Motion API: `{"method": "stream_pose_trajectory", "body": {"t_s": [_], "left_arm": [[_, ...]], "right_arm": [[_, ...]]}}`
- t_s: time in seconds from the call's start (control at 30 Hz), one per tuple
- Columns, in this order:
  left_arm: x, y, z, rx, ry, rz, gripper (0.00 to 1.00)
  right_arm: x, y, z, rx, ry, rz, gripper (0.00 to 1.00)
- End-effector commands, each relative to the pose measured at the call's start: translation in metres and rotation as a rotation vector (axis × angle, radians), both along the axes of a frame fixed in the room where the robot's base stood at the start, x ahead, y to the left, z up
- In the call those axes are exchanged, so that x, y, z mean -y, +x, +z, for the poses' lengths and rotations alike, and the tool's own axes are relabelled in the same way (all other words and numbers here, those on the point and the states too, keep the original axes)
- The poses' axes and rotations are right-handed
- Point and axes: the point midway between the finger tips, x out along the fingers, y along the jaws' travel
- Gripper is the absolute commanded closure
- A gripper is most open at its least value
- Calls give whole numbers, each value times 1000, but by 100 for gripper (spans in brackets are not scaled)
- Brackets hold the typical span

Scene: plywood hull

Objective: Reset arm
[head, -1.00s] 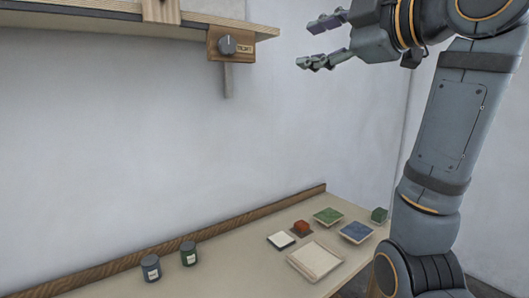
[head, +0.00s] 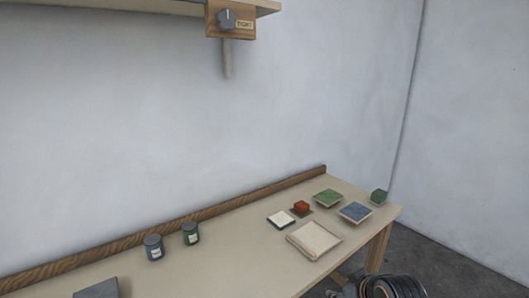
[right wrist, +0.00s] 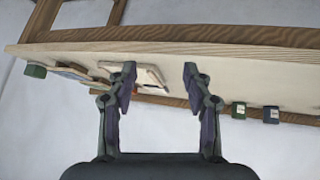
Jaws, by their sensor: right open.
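My right arm (head: 390,288) shows only in part at the bottom edge of the head view, low beside the table's right end. In the right wrist view my right gripper (right wrist: 158,82) is open, its two fingers apart with nothing held between them. The table (right wrist: 230,70) appears beyond the fingers, with the cream tray (right wrist: 150,74) partly behind the left finger. My left gripper is not in view.
The table (head: 215,262) holds two dark jars (head: 153,247), a white tile (head: 281,219), a red block (head: 301,207), a cream tray (head: 314,240), a green tray (head: 328,198), a blue tray (head: 355,212) and a green cube (head: 379,196).

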Motion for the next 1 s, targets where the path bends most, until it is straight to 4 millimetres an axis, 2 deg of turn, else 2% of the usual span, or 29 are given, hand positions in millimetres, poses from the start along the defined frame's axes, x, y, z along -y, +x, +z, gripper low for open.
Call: {"method": "stream_pose_trajectory", "body": {"t_s": [0.03, 0.1, 0.2, 0.4, 0.53, 0.6, 0.67, 0.8, 0.87, 0.97, 1.0], "left_arm": [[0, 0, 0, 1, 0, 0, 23], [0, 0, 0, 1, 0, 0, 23], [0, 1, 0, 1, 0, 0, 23], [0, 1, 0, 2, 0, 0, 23], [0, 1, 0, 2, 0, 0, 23], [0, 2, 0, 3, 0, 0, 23], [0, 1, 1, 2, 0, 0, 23], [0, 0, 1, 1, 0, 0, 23], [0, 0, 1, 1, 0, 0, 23], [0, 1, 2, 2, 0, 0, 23], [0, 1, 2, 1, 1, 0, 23]], "right_arm": [[5, -25, -27, -59, 3, -44, 49], [13, -55, -55, -123, 5, -105, 49], [21, -95, -85, -201, 3, -178, 49], [34, -163, -122, -317, -10, -293, 49], [41, -204, -137, -383, -24, -358, 49], [43, -194, -162, -388, -24, -360, 49], [45, -189, -183, -396, -24, -362, 49], [50, -185, -236, -417, -26, -367, 49], [53, -186, -262, -429, -27, -370, 49], [57, -192, -310, -448, -29, -375, 49], [60, -197, -332, -458, -29, -378, 49]]}}
